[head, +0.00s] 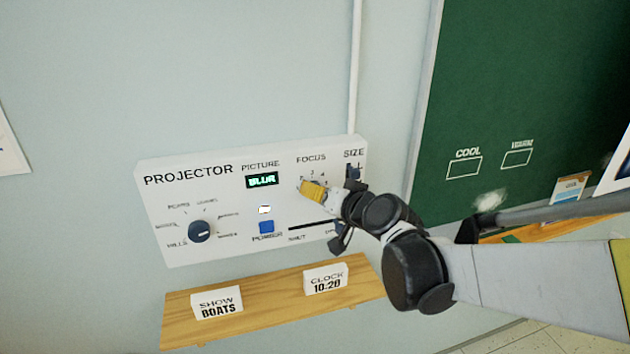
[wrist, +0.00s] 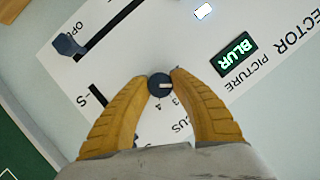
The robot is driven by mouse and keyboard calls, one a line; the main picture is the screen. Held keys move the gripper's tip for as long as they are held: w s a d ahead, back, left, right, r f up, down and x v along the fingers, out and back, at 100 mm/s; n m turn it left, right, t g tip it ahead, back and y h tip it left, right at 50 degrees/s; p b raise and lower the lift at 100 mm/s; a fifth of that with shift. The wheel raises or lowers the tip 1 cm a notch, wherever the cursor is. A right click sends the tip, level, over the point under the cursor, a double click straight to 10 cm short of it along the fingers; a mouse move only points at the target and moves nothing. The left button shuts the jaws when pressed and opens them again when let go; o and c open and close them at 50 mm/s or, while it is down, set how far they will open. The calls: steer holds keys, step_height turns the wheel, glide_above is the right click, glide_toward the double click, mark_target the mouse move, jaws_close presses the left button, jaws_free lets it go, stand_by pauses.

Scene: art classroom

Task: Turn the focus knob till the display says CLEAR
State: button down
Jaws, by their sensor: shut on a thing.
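The focus knob (wrist: 160,85) is a small dark round knob with a pale pointer mark on the white projector panel (head: 180,250). In the wrist view it sits between the two yellow fingertips of my gripper (wrist: 161,80), which is shut on it. In the head view my gripper (head: 313,190) is at the panel under the FOCUS label and hides most of the knob. The picture display (head: 262,180) reads BLUR in green letters; it also reads BLUR in the wrist view (wrist: 234,53).
The panel also carries a dial (head: 199,231), a blue power button (head: 266,227), a slider (head: 340,229) and a SIZE control (head: 353,172). A wooden shelf (head: 255,303) below holds cards reading BOATS (head: 217,304) and 10:20 (head: 326,279). A chalkboard (head: 520,90) stands right.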

steer(key=shift+m+y, duration=0.3)
steer(key=shift+m, duration=0.1)
stand_by(0.3)
steer(key=c, duration=1.1)
jaws_free()
steer(key=shift+a, duration=0.1)
steer(key=v, duration=1.2)
